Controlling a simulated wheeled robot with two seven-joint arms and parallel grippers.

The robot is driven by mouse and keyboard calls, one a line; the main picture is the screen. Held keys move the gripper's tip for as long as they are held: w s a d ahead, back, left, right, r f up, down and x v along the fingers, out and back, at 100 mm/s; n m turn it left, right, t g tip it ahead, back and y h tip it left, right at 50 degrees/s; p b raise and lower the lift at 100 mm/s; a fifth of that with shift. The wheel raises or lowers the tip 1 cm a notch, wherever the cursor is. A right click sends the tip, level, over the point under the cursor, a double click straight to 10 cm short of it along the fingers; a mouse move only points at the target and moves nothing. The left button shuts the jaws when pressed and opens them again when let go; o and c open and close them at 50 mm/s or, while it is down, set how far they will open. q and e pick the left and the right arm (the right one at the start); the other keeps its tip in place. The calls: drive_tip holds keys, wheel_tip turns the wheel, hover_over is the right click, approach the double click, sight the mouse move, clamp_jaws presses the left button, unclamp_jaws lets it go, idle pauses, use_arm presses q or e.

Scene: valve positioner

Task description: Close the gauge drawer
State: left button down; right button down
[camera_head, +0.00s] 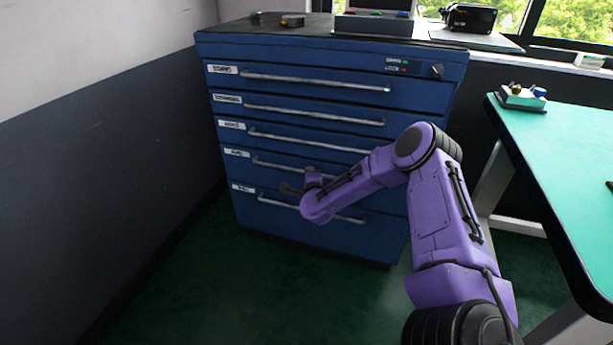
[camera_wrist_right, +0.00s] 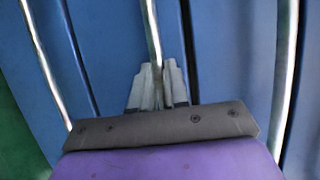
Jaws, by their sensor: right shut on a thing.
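A blue cabinet (camera_head: 300,130) has a stack of several drawers with long silver bar handles and small white labels, too small to read surely. No drawer clearly stands out from the front. My right gripper (camera_head: 287,188) is low at the cabinet front, partly hidden by its purple wrist. In the right wrist view, its grey fingers (camera_wrist_right: 158,85) are shut on a silver handle (camera_wrist_right: 152,30), which appears to be that of the second drawer from the bottom (camera_head: 265,162). The bottom drawer's handle (camera_wrist_right: 42,60) runs to the left of the fingers. My left gripper is out of view.
A green-topped table (camera_head: 570,160) stands at the right, with a small tray of items (camera_head: 522,97) on its corner. A dark-and-white wall (camera_head: 95,180) is close on the left. Green floor (camera_head: 240,290) is clear before the cabinet. Several objects rest on the cabinet top.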

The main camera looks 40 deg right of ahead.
drive_tip(key=shift+w+d+r, duration=0.1)
drive_tip(key=shift+w+r, duration=0.05)
drive_tip(key=shift+r, duration=0.1)
drive_tip(key=c, duration=1.2)
unclamp_jaws()
drive_tip(key=shift+c, duration=0.2)
drive_tip(key=shift+o, duration=0.6)
drive_tip(key=shift+d+f, duration=0.1)
drive_tip(key=shift+f, duration=0.1)
drive_tip(key=p+v, duration=0.2)
drive_tip(key=v, duration=0.8)
drive_tip(key=shift+a+p, duration=0.2)
drive_tip(key=shift+p, duration=0.15)
